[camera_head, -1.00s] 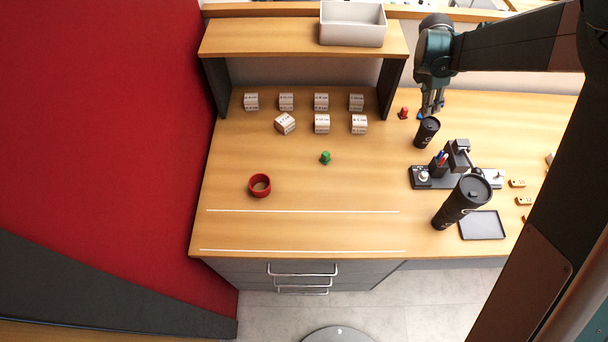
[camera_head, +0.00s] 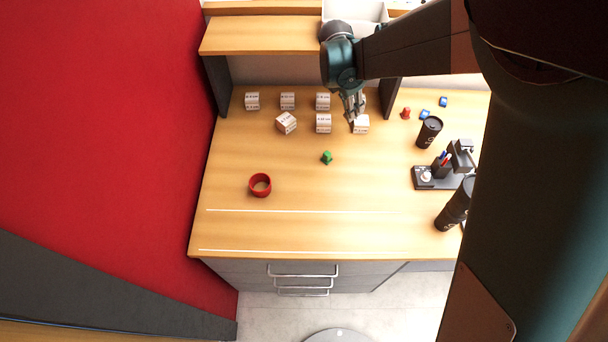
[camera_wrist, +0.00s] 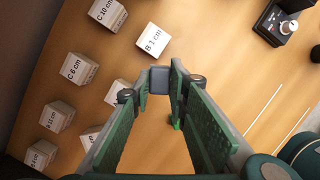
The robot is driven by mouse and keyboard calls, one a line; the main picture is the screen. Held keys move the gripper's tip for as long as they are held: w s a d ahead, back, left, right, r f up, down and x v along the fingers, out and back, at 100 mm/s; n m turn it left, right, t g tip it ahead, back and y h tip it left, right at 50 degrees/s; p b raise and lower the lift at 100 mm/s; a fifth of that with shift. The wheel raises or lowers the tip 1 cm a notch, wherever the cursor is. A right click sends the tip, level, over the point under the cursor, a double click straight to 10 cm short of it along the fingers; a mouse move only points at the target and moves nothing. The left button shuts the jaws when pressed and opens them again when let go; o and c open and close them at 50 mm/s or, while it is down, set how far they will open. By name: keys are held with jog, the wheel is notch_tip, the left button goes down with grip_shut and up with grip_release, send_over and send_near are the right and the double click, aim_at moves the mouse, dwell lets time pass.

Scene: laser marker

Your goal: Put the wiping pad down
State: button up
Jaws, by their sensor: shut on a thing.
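My gripper (camera_head: 352,114) hangs over the right end of the rows of labelled white cubes. In the wrist view my gripper (camera_wrist: 160,80) is shut on a small grey block (camera_wrist: 160,82), which I take to be the wiping pad. The block sits between the fingertips, above the wooden table (camera_head: 300,228). In the head view I cannot make the pad out clearly. The cube marked B 1 cm (camera_wrist: 153,40) shows just beyond the fingertips. I cannot tell the pad's exact height over the table.
Several cubes stand left of my gripper, including C 6 cm (camera_wrist: 80,68). A small green thing (camera_head: 327,158) and a red ring (camera_head: 260,185) are in front. Black cups (camera_head: 429,131) and a black device (camera_head: 436,177) stand right. The front-middle table between the white lines is clear.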

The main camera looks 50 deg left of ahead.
jog(key=s+a+n, duration=0.1)
jog(key=s+a, duration=0.2)
jog(key=s, duration=0.4)
jog(key=s+a+f+n, duration=0.1)
jog(key=s+a, duration=0.2)
jog(key=s, duration=0.4)
jog(key=s+a+n+y+b, duration=0.1)
jog(key=s+a, duration=0.2)
jog(key=s, duration=0.4)
jog(key=shift+a+f, duration=0.15)
jog(key=shift+f, duration=0.05)
jog(key=shift+f, duration=3.15)
jog(key=shift+f, duration=1.85)
jog(key=shift+f+b, duration=0.2)
jog(key=shift+b, duration=0.25)
jog(key=o, duration=0.8)
jog(key=shift+o, duration=0.2)
jog(key=shift+r, duration=0.15)
